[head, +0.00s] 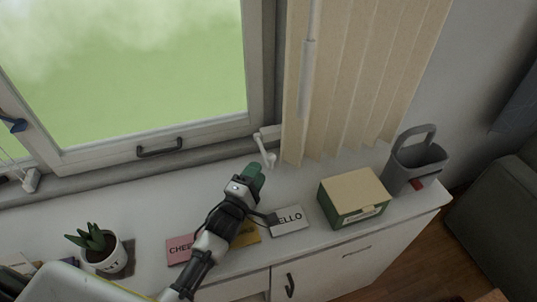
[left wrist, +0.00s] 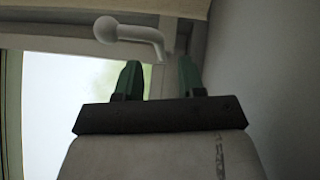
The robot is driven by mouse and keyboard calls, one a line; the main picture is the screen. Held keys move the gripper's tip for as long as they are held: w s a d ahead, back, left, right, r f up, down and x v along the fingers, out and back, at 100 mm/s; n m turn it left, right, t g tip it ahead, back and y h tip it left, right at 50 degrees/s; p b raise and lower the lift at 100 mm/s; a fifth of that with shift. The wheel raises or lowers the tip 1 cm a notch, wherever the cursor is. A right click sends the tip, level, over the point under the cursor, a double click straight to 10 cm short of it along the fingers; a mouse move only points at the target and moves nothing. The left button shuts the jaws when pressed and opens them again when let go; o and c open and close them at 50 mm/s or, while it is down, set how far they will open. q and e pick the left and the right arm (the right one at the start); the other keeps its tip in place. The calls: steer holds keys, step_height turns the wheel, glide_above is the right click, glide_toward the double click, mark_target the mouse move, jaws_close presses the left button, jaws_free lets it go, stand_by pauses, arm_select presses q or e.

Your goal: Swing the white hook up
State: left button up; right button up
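The white hook (head: 264,150) is a small white crank-like arm at the lower right corner of the window frame, hanging down toward the sill in the head view. In the left wrist view the hook (left wrist: 128,32) shows a round knob at its left end and a bent stem at its right, above the fingertips. My left gripper (head: 254,170) is just below the hook in the head view, with green fingertips. In the left wrist view the gripper (left wrist: 160,78) has its two fingers apart with nothing between them. My right gripper is not in view.
On the white cabinet top are a potted plant (head: 108,252), a pink card (head: 180,249), a HELLO card (head: 290,220), a green-and-cream box (head: 353,195) and a grey handled container (head: 415,162). Beige blinds (head: 345,80) hang right of the hook. A dark window handle (head: 160,148) is to the left.

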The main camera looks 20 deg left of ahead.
arm_select(q)
steer(key=b+x, duration=0.2)
steer(key=x, duration=0.3)
steer(key=shift+f, duration=0.1)
steer(key=shift+w+d, duration=0.1)
steer(key=shift+w, duration=0.4)
steer(key=shift+r, duration=0.2)
jaws_close()
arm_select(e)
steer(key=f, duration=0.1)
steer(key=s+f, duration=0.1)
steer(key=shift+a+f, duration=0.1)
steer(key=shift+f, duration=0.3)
